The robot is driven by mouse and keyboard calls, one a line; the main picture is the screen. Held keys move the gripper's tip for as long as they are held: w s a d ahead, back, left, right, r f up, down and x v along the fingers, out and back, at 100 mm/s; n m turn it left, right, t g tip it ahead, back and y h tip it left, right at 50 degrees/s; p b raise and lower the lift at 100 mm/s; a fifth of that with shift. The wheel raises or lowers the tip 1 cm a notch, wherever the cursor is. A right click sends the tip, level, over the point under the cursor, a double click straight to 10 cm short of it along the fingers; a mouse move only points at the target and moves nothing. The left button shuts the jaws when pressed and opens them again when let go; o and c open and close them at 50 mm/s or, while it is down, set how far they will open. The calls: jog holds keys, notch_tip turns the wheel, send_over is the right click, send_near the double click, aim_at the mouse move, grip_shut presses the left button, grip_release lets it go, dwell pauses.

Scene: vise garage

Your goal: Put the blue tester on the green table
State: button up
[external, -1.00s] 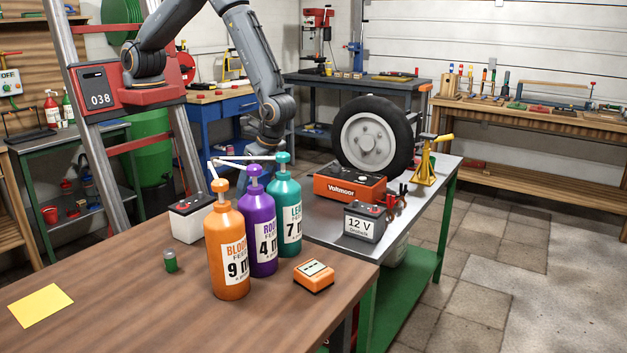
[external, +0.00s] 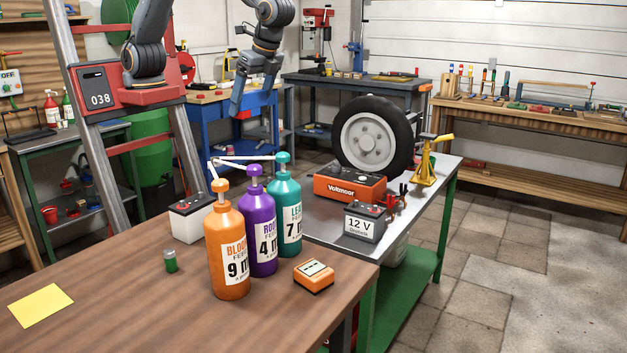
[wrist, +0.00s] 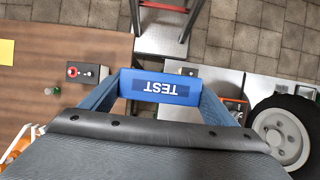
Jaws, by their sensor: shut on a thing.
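The blue tester (wrist: 180,87), a box marked TEST, is held between the blue fingers of my gripper (wrist: 160,98) in the wrist view. In the external view my gripper (external: 255,106) is raised behind the bottles, in front of a blue workbench, and the tester is hard to make out there. A table with a green frame and grey metal top (external: 325,232) stands right of the wooden table. It bears an orange Voltmoor box (external: 349,188), a 12 V battery (external: 365,223), a wheel (external: 375,140) and a yellow jack stand (external: 426,165).
Orange (external: 228,262), purple (external: 261,250) and teal (external: 285,200) pump bottles stand on the wooden table (external: 130,300). A ladder (external: 100,150) stands at left.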

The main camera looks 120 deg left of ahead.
jog(key=shift+r, duration=0.95)
jog(key=shift+w+d+r, duration=0.15)
jog(key=shift+w+d, duration=0.05)
jog(key=shift+d, duration=0.05)
jog(key=w+d+f+m+t+y+b, duration=0.1)
jog(key=w+d+f+m+y+b, duration=0.15)
jog(key=w+d+m, duration=0.65)
notch_tip(320, 180, up, 2)
jog(key=r+m+t+h+b, duration=0.1)
jog(key=m+t+h+b, duration=0.5)
jog(key=m, duration=2.1)
send_over(105, 327)
jog(key=s+b, duration=0.2)
jog(key=b, duration=0.1)
jog(key=t+y, duration=0.2)
jog(key=y, duration=0.2)
jog(key=shift+h, duration=0.25)
jog(key=f, duration=1.1)
jog(key=f+p, duration=0.1)
jog(key=f, duration=1.1)
jog(key=shift+w+f+p, duration=0.2)
jog(key=shift+f+p, duration=0.05)
jog(key=shift+p, duration=0.05)
jog(key=shift+f+p, duration=0.55)
jog(key=shift+f, duration=1.95)
jog(key=shift+f, duration=0.1)
